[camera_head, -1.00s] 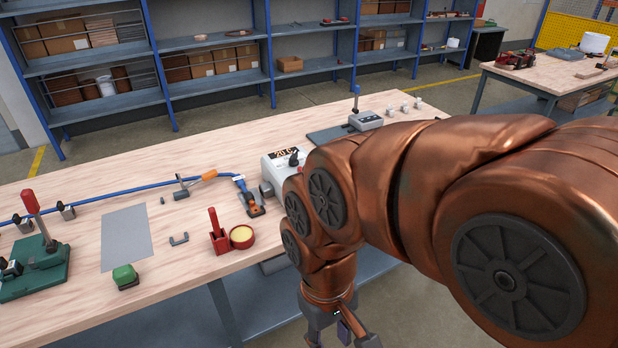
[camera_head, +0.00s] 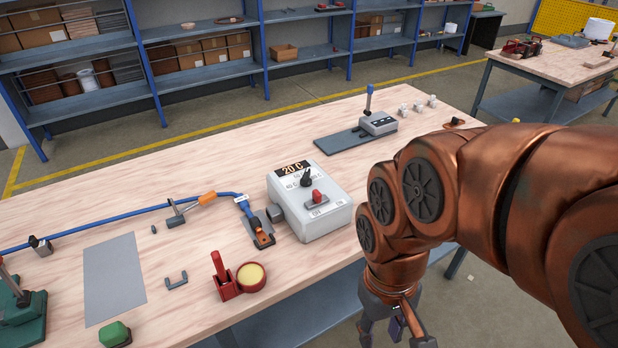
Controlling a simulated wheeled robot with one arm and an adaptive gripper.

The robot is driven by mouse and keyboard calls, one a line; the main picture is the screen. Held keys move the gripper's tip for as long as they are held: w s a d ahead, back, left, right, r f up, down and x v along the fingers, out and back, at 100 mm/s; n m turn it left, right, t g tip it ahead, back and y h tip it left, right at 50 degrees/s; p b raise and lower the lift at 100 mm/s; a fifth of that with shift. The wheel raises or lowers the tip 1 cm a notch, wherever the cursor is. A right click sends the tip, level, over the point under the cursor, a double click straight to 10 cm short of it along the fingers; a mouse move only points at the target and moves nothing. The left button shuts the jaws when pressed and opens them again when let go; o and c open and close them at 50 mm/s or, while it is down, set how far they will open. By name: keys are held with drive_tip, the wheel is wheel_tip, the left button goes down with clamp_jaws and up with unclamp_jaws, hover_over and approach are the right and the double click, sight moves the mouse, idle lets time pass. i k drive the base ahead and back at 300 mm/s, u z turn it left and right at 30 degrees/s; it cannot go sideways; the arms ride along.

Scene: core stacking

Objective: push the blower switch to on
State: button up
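The blower control box (camera_head: 333,222) is a light grey unit on the wooden bench, with a "20 C" display and a black knob. Its red switch (camera_head: 316,196) sits on the sloped front face, just above the "OFF" label; an "ON" label is further right. My gripper (camera_head: 395,343) hangs at the bottom edge, below and right of the box, in front of the bench and apart from it. Its fingertips are cut off by the picture edge, so I cannot tell how far they are open. The switch is in plain view.
A blue hose with a nozzle (camera_head: 262,234) lies left of the box. A red holder (camera_head: 226,281) and a round yellow-filled tin (camera_head: 251,276) stand front left. A lever device (camera_head: 378,123) stands behind right. The bench's front edge lies between gripper and box.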

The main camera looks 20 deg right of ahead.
sight(319, 199)
drive_tip(key=i, duration=0.1)
drive_tip(key=u, duration=0.5)
drive_tip(key=k, duration=1.2)
drive_tip(key=u, duration=0.65)
drive_tip(key=i, duration=0.9)
drive_tip(key=u, duration=0.45)
